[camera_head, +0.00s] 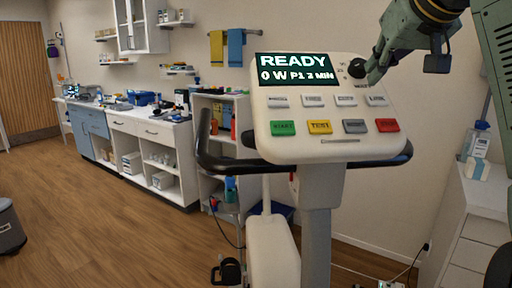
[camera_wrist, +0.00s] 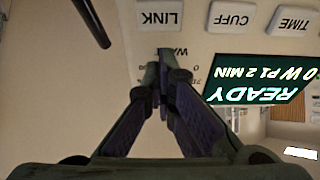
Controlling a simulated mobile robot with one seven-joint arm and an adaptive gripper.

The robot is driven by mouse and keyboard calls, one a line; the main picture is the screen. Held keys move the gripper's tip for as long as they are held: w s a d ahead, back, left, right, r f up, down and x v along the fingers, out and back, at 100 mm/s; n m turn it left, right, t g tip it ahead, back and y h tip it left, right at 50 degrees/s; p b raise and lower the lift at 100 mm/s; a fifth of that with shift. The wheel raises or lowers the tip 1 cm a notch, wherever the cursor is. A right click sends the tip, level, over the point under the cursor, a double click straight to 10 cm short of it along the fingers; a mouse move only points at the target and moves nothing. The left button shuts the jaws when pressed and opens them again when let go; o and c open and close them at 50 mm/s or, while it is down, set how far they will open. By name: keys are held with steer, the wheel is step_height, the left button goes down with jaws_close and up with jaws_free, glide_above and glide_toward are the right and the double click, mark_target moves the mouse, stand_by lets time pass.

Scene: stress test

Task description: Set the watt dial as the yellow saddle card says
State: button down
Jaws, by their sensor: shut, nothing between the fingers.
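The white console (camera_head: 330,117) stands tilted on its post. Its screen (camera_head: 295,69) reads READY, 0 W, P1 and 2 MIN; it shows upside down in the wrist view (camera_wrist: 262,80). The dark watt dial (camera_head: 357,68) is at the console's upper right. My gripper (camera_head: 373,76) is shut and empty, with its tips at the dial; I cannot tell whether they touch it. In the wrist view my fingertips (camera_wrist: 163,58) cover the dial, leaving parts of its printed scale visible. The dial's setting is hidden.
Several grey buttons sit below the screen, with green, yellow, grey and red ones beneath. Black handlebars (camera_head: 222,165) curve round the console. A white cabinet (camera_head: 478,210) stands at the right. The wooden floor (camera_head: 110,235) at left is mostly clear.

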steer(key=shift+a+f, duration=0.15)
steer(key=shift+a, duration=0.6)
steer(key=shift+a+p, duration=0.35)
steer(key=shift+p, duration=0.05)
steer(key=shift+a, duration=0.25)
steer(key=shift+s, duration=0.1)
steer(key=shift+s+f+b, duration=0.1)
steer(key=shift+f+b, duration=0.15)
steer(key=shift+b, duration=0.05)
steer(key=s+r, duration=0.4)
steer(key=r, duration=0.1)
steer(key=shift+p, duration=0.3)
steer(key=shift+d, duration=0.15)
